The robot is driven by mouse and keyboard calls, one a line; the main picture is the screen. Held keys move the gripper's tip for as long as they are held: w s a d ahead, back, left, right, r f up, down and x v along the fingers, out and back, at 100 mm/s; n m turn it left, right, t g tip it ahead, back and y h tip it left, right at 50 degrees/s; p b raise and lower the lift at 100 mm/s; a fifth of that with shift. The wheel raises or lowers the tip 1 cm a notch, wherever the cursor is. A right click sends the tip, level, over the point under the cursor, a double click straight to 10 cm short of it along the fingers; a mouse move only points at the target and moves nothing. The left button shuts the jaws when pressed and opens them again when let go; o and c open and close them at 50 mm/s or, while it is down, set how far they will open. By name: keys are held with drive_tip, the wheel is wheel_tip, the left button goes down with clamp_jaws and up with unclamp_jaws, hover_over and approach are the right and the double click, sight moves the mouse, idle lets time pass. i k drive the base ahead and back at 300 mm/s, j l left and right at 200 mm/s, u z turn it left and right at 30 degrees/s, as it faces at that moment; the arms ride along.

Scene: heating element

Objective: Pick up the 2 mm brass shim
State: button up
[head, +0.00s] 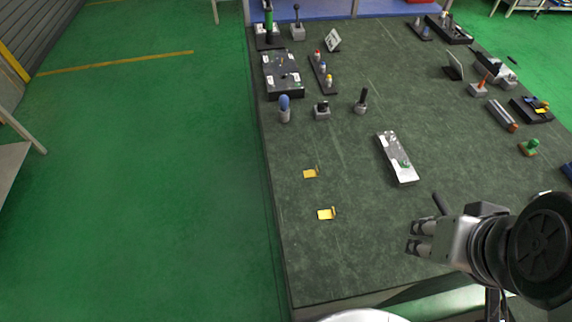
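Two small yellow, brass-coloured pieces with upturned tabs lie on the dark green table. The farther brass piece (310,174) is left of the table's middle. The nearer brass piece (326,214) lies a little closer to me. I cannot read any thickness marking, so which one is the 2 mm shim cannot be told. My gripper (411,237) is at the lower right, above the table, pointing left. Its two fingers are apart with nothing visible between them. It is to the right of the nearer brass piece and does not touch it.
A pale bar-shaped fixture (401,166) lies right of the brass pieces. A blue-topped knob (284,108), a grey-based block (321,110) and a black-handled piece (361,101) stand behind. More fixtures fill the back and right. The table's front left is clear.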

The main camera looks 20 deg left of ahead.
sight(311, 173)
drive_tip(key=u, duration=0.8)
drive_tip(key=k+j, duration=0.15)
drive_tip(key=k+j+z, duration=0.1)
drive_tip(key=j, duration=0.25)
drive_tip(key=j+z, duration=0.4)
drive_tip(key=j, duration=0.25)
drive_tip(key=j+z, duration=0.45)
drive_tip(key=j, duration=0.25)
drive_tip(key=k+j+z, duration=0.1)
drive_tip(key=j+z, duration=0.3)
drive_tip(key=j, duration=0.2)
drive_tip(key=i+j+z, duration=0.9)
drive_tip(key=i+j, duration=0.2)
drive_tip(key=j, duration=0.25)
